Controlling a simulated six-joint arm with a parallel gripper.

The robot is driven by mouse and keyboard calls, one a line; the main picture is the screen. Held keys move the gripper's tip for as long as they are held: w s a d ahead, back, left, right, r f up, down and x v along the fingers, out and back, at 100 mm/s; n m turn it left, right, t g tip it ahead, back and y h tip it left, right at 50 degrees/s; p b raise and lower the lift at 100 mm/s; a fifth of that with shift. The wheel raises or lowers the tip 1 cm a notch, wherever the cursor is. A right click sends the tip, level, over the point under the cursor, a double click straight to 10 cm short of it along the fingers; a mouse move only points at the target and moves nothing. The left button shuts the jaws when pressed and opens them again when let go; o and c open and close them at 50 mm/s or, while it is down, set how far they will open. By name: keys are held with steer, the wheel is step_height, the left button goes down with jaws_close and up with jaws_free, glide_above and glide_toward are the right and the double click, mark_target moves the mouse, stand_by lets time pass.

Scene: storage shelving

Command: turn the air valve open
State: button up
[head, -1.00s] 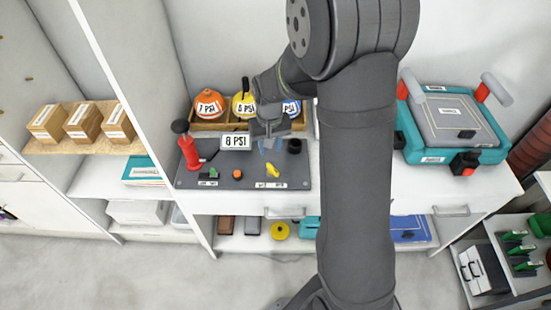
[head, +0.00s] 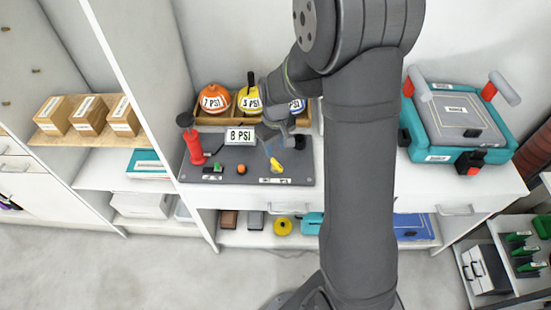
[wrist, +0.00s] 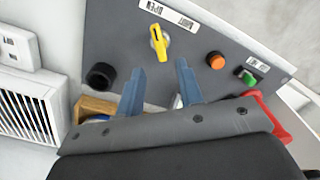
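The yellow air valve handle (wrist: 159,43) stands on a grey panel (wrist: 215,35), near a label strip (wrist: 168,13) reading OPEN and SHUT. Its long axis runs roughly up and down in the wrist view; I cannot tell which word it points to. In the head view the handle (head: 276,166) is just below my gripper (head: 272,148). My gripper (wrist: 160,68) is open with two blue fingers apart and nothing between them. The fingertips are short of the handle in the wrist view, and I see no contact.
An orange button (wrist: 215,60), a green switch (wrist: 247,77) and a black knob (wrist: 101,76) are on the panel. A red pump with a black knob (head: 194,147) stands at its left in the head view.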

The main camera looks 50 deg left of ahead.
mark_target(276, 162)
step_height(276, 162, down, 6)
steer(key=shift+f, duration=0.25)
